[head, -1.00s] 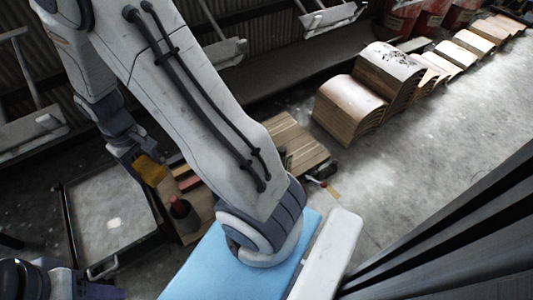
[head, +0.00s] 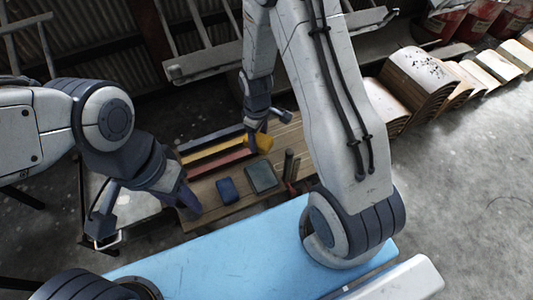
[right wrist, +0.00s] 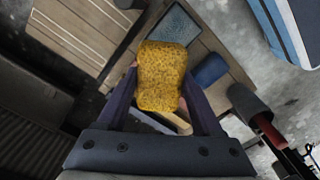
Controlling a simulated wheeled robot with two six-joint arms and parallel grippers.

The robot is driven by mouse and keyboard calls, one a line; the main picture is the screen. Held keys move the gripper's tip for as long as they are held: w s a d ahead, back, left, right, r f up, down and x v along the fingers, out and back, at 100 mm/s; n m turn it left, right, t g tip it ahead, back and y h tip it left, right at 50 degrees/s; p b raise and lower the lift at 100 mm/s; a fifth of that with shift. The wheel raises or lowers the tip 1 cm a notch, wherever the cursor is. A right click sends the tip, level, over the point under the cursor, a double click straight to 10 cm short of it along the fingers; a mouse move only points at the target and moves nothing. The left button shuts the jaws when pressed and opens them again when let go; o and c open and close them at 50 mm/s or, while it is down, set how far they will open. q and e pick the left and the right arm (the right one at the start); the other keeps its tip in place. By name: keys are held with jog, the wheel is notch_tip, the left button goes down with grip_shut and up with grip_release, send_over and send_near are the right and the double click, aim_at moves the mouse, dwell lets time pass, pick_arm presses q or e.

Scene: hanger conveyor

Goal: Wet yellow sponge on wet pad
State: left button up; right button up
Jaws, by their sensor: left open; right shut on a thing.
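The yellow sponge (head: 262,142) is held in my right gripper (head: 267,134), above the wooden board. In the right wrist view the sponge (right wrist: 161,76) sits between the two fingers of my right gripper (right wrist: 160,88), its porous face showing. A dark grey-green rectangular pad (head: 262,177), likely the wet pad, lies on the board just below the sponge in the head view. It also shows in the right wrist view (right wrist: 177,27), beyond the sponge and partly covered by it. My left gripper (head: 145,214) is open and empty over the grey tray.
A blue block (head: 227,190) lies beside the pad on the wooden board (head: 203,192). Red, yellow and dark strips (head: 215,150) lie behind. Dark upright cylinders (head: 290,165) stand right of the pad. A light blue surface (head: 235,250) is in front.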

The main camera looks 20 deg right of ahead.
aim_at(262, 175)
jog(key=s+f+n+p, duration=0.1)
jog(key=f+n, duration=0.1)
jog(key=f+n+p, duration=0.1)
jog(key=f+n, duration=0.1)
jog(key=n, duration=0.1)
jog(key=s+f+n+p, duration=0.1)
jog(key=f+n, duration=0.1)
jog(key=n, duration=0.1)
jog(key=shift+s+a, duration=0.3)
pick_arm(q)
notch_tip(262, 175, up, 4)
jog(key=r, duration=0.1)
pick_arm(e)
jog(key=shift+n, duration=0.8)
jog(key=f+b, duration=0.1)
jog(key=f, duration=0.1)
jog(key=f+b, duration=0.2)
jog(key=f, duration=0.1)
jog(key=f+b, duration=0.2)
jog(key=shift+s+f, duration=0.2)
jog(key=shift+s, duration=0.05)
pick_arm(q)
notch_tip(262, 175, down, 6)
jog(key=shift+f+b, duration=0.4)
jog(key=shift+b, duration=0.05)
pick_arm(e)
jog(key=shift+f, duration=0.45)
